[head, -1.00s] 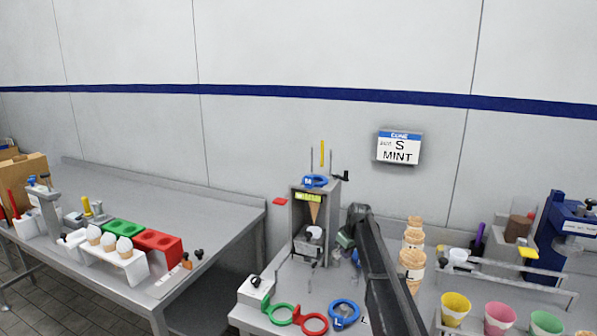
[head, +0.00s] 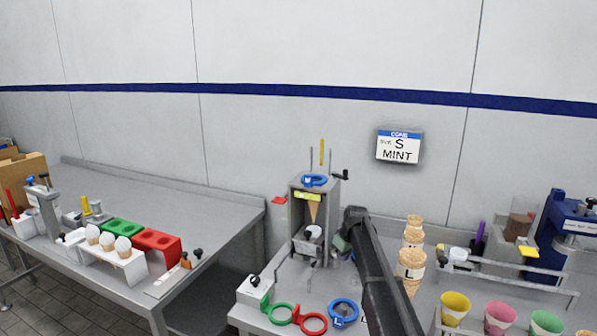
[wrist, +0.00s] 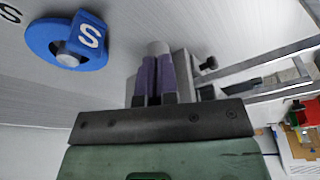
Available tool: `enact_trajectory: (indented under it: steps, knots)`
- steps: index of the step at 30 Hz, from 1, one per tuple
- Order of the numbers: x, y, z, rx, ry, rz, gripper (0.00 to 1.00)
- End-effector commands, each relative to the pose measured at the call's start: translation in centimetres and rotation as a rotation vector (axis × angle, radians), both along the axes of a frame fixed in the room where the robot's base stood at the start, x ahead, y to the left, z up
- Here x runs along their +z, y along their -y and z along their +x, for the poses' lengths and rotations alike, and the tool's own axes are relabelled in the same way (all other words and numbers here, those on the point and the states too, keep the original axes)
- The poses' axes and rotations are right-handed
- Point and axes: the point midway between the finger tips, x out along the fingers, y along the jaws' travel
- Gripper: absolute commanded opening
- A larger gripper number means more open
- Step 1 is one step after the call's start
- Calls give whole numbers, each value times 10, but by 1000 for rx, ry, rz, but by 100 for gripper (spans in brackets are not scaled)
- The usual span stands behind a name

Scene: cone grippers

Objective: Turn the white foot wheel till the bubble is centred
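A grey stand (head: 298,220) on the near bench holds a tan cone and a blue ring (head: 314,181). A yellow-green level vial (head: 308,196) is across its upper front; its bubble is too small to make out. My gripper (head: 341,243) is low at the stand's right side, its fingers mostly hidden by my arm. In the wrist view my gripper's purple fingers (wrist: 156,75) are close together. A pale round piece (wrist: 158,47), seemingly the white foot wheel, shows at their tips. I cannot tell whether they grip it or only touch it.
A blue ring marked S (wrist: 75,42) lies on the bench in the wrist view. Green (head: 281,314), red (head: 314,323) and blue (head: 344,313) rings lie before the stand. Stacked cones (head: 411,262) and a rail (head: 510,270) stand right of my arm.

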Motion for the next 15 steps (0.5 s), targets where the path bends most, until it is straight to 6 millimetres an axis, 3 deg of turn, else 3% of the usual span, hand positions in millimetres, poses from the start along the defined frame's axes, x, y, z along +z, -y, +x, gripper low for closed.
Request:
enact_trajectory:
  steps: [15]
  knots:
    - [2, -13, 4, 3, 12, 9, 0]
